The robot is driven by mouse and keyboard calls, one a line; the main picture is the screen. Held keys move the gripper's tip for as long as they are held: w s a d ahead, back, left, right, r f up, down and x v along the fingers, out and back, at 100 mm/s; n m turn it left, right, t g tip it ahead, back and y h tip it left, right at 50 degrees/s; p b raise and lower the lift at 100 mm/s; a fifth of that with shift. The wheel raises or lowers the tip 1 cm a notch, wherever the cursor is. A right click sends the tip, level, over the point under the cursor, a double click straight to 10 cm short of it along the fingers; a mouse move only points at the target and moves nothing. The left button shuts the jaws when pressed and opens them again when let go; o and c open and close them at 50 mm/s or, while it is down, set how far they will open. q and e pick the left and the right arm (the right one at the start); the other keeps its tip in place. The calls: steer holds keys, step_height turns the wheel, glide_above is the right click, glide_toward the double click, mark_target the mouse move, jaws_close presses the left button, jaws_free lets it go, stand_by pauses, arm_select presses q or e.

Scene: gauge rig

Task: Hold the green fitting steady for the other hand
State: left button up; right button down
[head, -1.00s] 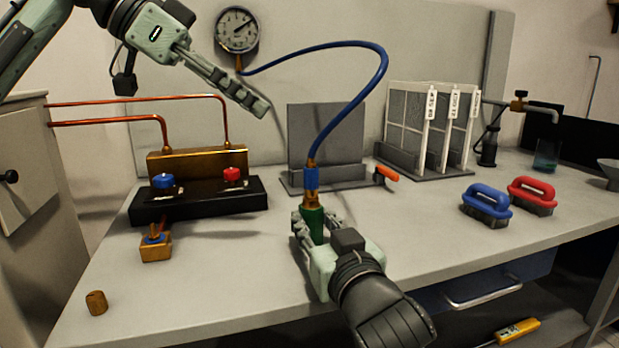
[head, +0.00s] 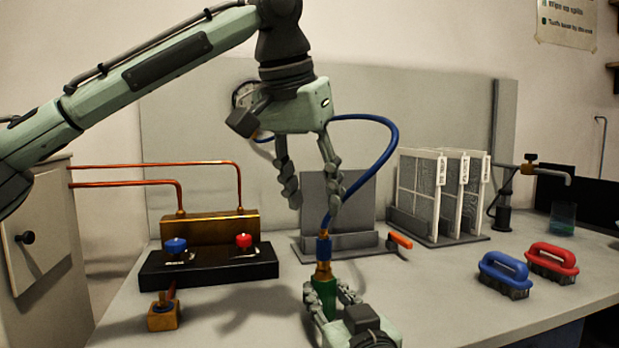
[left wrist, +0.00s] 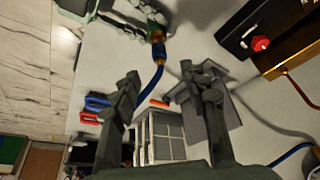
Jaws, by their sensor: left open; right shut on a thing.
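The green fitting (head: 325,298) stands upright near the bench's front, with my right gripper (head: 328,292) shut around it. A brass end (head: 323,270) with a blue collar (head: 324,247) sits on top of the fitting, and the blue hose (head: 384,143) rises from it. My left gripper (head: 312,202) is open and empty, fingers pointing down, above the collar. In the left wrist view, the open left fingers (left wrist: 160,82) frame the lower picture, and the collar (left wrist: 160,52) lies beyond their tips. The gauge (head: 245,95) is mostly hidden behind my left gripper.
A grey stand (head: 330,185) is behind my left gripper. A panel rack (head: 435,198), blue brush (head: 503,268) and red brush (head: 551,258) are right.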

mark_target(322, 234)
arm_select(q)
steer(key=x, duration=0.9)
steer(key=shift+f, duration=0.2)
jaws_close()
